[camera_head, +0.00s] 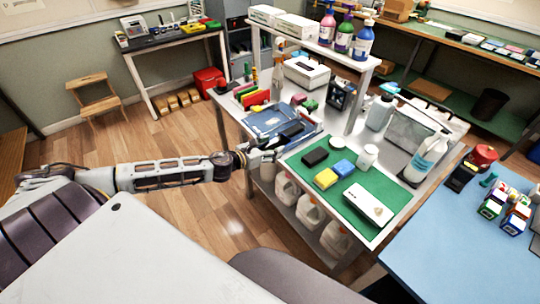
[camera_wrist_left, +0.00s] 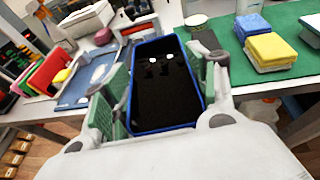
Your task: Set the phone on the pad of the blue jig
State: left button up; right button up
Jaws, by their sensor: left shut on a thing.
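My left gripper (camera_head: 268,146) reaches in from the left at the near edge of the metal bench. In the left wrist view its green-padded fingers (camera_wrist_left: 158,88) are shut on the phone (camera_wrist_left: 160,92), a dark slab with a blue edge. The phone also shows in the head view as a dark shape (camera_head: 291,132) just beyond the gripper. What seems to be the blue jig (camera_head: 266,120) lies flat on the bench, behind and left of the gripper. It shows left of the phone in the left wrist view (camera_wrist_left: 78,92). My right gripper is not in view.
Coloured upright folders (camera_head: 254,97) stand behind the jig. A shelf (camera_head: 330,48) with bottles rises at the back.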

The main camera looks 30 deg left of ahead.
pick_arm(q)
jog(key=shift+w+a+r+m+h, duration=0.15)
jog(key=shift+w+a+r+h, duration=0.1)
jog(key=shift+w+a, duration=0.25)
jog(key=shift+w+a+r+m+h, duration=0.2)
jog(key=shift+w+a, duration=0.1)
jog(key=shift+w, duration=0.3)
jog(key=w+a, duration=0.4)
jog(key=a, duration=0.2)
jog(key=shift+a+m+g+h, duration=0.2)
jog(key=shift+m+g+h, duration=0.15)
jog(key=shift+h, duration=0.1)
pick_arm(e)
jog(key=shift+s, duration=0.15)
pick_arm(q)
jog(key=shift+w+a, duration=0.1)
jog(key=shift+a, duration=0.2)
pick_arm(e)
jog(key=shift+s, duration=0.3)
pick_arm(q)
jog(key=shift+d, duration=0.1)
